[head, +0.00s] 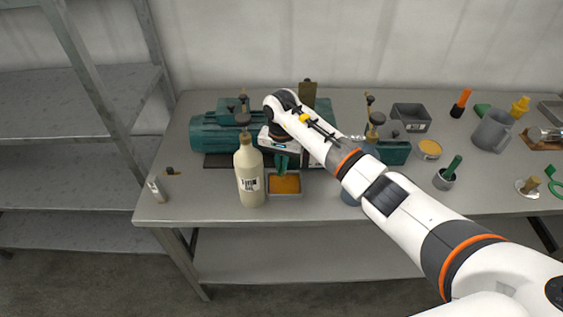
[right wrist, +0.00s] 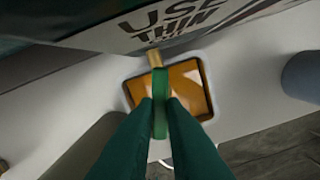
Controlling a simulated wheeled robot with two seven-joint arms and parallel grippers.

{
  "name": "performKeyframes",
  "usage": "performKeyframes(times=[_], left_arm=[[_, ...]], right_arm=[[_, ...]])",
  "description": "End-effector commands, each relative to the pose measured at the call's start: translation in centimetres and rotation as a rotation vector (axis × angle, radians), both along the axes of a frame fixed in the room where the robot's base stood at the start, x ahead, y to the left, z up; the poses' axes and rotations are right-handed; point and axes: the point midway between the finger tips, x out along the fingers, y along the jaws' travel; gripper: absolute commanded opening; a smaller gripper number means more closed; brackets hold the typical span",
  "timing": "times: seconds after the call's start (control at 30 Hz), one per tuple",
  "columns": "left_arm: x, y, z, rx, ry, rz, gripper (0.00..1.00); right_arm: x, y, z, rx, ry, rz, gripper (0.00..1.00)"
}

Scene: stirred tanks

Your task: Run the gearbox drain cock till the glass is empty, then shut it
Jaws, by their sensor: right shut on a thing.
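The green gearbox and motor unit (head: 212,134) stands at the back left of the bench, partly behind my right arm. My right gripper (head: 282,165) is low at its front; in the right wrist view its two green fingers (right wrist: 160,110) are shut on the green handle of the drain cock (right wrist: 159,128). A brass stem (right wrist: 154,58) runs from the handle toward the gearbox. Beneath lies a shallow tray (head: 285,195) holding amber oil, also seen in the right wrist view (right wrist: 190,80). I cannot make out the glass or any flow. My left gripper is out of view.
A cream bottle (head: 249,177) stands close left of the tray. To the right are a grey bin (head: 411,113), a small metal cup (head: 444,180), a yellow-filled tin (head: 429,149) and a grey jug (head: 491,131). The front left bench top is mostly clear.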

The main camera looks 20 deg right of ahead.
Motion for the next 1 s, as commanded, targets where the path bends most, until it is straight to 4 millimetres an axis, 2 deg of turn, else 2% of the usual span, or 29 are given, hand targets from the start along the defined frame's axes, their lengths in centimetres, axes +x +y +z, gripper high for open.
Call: performKeyframes(times=[0.17,0.37,0.6,1.0], left_arm=[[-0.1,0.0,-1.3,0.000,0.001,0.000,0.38],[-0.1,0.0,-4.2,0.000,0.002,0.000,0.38],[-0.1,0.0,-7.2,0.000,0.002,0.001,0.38],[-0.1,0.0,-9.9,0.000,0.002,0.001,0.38]], right_arm=[[0.1,-0.1,-0.3,-0.004,-0.004,-0.035,0.00],[0.4,0.0,-0.6,-0.005,-0.005,-0.143,0.00],[0.7,0.5,-0.4,-0.002,-0.003,-0.351,0.00],[1.5,0.9,-0.2,0.000,-0.004,-0.731,0.00]])
